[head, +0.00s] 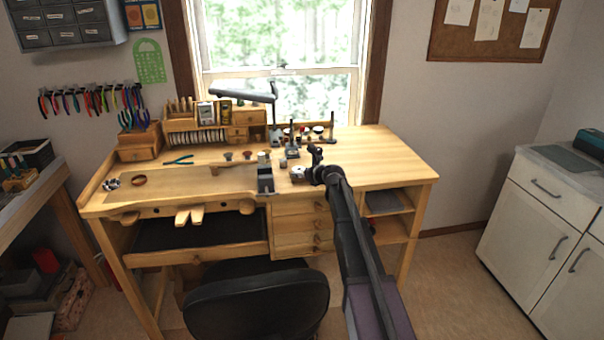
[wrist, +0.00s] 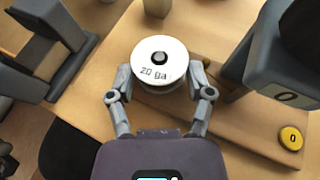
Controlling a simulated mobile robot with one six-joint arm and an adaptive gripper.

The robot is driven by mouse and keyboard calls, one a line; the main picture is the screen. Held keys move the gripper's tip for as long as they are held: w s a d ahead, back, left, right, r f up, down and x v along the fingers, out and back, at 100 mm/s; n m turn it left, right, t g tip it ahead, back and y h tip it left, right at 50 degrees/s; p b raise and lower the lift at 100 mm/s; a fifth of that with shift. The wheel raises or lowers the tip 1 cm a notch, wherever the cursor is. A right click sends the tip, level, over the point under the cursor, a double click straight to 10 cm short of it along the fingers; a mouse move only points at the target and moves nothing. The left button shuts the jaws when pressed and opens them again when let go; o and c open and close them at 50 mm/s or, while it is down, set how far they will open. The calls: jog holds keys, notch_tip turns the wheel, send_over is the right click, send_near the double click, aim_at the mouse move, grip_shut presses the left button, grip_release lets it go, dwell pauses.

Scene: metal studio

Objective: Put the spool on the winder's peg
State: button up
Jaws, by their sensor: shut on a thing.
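A white round spool marked "20 ga" (wrist: 165,76) sits between my fingertips in the wrist view. Its face is toward the camera, with a dark round centre. My gripper (wrist: 160,84) is shut on the spool's sides, one finger left and one right. I cannot tell whether the dark centre is an empty hole or has a peg in it. In the head view my gripper (head: 306,173) is over the bench near its front edge, and the spool is too small to make out clearly. I cannot surely pick out the winder or its peg.
A wooden board (wrist: 228,121) lies below the spool, with a yellow disc (wrist: 291,138) and a dark grey block (wrist: 285,60) at right. Another grey fixture (wrist: 45,55) stands at left. The wooden bench (head: 385,160) is clear at right; a black chair (head: 258,305) stands in front.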

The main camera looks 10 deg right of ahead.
dwell(0.3)
jog(key=o, duration=1.1)
dwell(0.3)
